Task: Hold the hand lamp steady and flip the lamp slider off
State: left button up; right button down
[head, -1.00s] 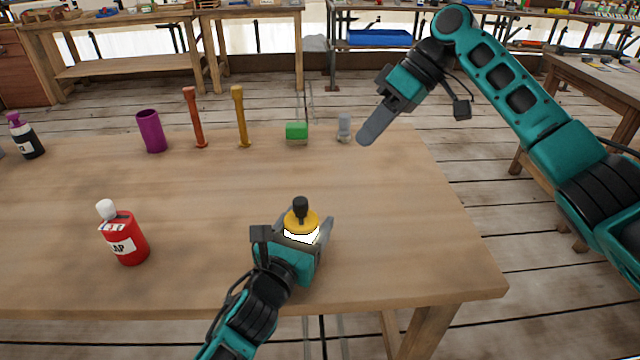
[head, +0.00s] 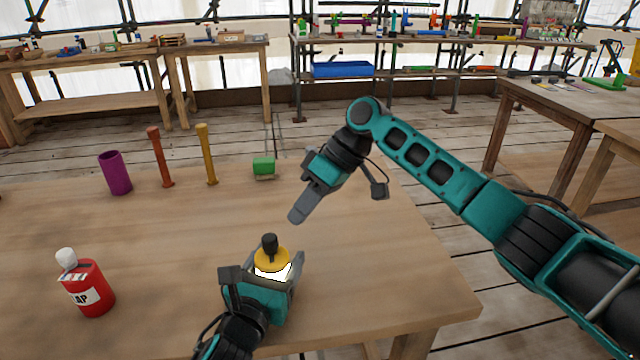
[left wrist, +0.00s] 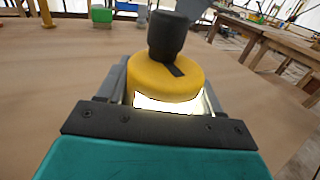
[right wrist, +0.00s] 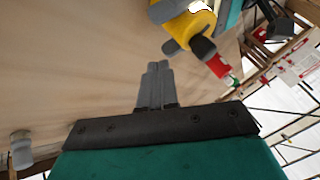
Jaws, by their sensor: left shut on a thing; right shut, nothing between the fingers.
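The hand lamp (head: 272,260) has a yellow top, a black knob and a bright white lit band. It stands upright near the front of the table. My left gripper (head: 283,272) is shut on it, and the left wrist view shows the lamp (left wrist: 165,78) between the fingers. A dark strip, perhaps the slider (left wrist: 174,69), lies on the yellow top beside the knob. My right gripper (head: 298,216) is shut and empty, above and behind the lamp, apart from it. In the right wrist view its closed fingers (right wrist: 155,85) point toward the lamp (right wrist: 188,28).
A red bottle (head: 84,286) stands at the left of the table (head: 170,245). A purple cup (head: 115,173), an orange post (head: 160,158), a yellow post (head: 206,155) and a green block (head: 264,168) stand along the back. The table between them and the lamp is clear.

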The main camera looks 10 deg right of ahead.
aim_at(278, 248)
jog(key=s+a, duration=0.2)
jog(key=s, duration=0.1)
jog(key=shift+a, duration=0.35)
jog(key=shift+s, duration=1.25)
jog(key=shift+w+d, duration=0.1)
